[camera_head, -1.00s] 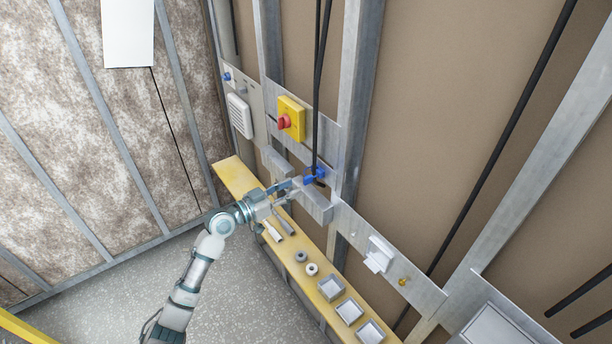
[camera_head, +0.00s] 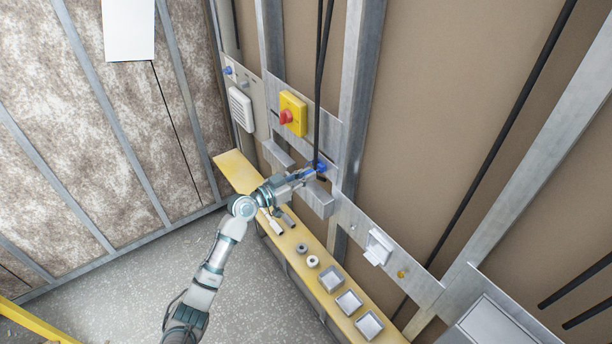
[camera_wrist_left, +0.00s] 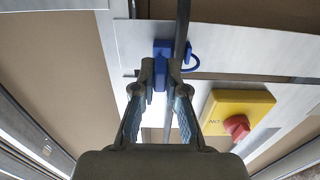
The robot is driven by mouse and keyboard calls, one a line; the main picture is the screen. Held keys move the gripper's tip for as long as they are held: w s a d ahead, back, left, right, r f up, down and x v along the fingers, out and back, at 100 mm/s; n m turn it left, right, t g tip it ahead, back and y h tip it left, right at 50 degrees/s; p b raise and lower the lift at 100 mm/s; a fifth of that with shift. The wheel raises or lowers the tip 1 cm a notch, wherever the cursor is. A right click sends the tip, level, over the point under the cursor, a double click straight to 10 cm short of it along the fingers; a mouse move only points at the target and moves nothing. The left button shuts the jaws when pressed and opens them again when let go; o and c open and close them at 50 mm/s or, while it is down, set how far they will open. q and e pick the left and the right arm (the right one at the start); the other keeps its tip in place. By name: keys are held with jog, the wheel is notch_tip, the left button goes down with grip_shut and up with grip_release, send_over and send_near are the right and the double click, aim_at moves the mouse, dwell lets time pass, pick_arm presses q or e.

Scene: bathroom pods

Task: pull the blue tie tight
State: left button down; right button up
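The blue tie (camera_head: 321,167) sits on the metal plate by the black cable (camera_head: 319,90). In the left wrist view it shows as a blue block (camera_wrist_left: 162,47) with a small blue loop to its right, beside the cable. My left gripper (camera_head: 308,173) is right at the tie. In the left wrist view the fingertips (camera_wrist_left: 160,74) are close together with a blue part of the tie between them, so it looks shut on the tie. The fingers hide part of the tie. My right gripper is in neither view.
A yellow box with a red knob (camera_head: 292,115) is mounted up and left of the tie. A yellow shelf (camera_head: 240,172) below carries small trays (camera_head: 349,302), rings and tubes. A grey bracket (camera_head: 318,198) juts out just below my gripper.

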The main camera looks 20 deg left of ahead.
pick_arm(q)
jog(key=b+v, duration=0.1)
jog(key=v, duration=0.3)
jog(key=shift+a, duration=0.15)
jog(key=c, duration=1.2)
grip_release()
jog(key=shift+s+a, duration=0.15)
jog(key=shift+s, duration=0.05)
jog(key=shift+a, duration=0.15)
jog(key=v, duration=1.2)
jog(key=shift+f, duration=0.15)
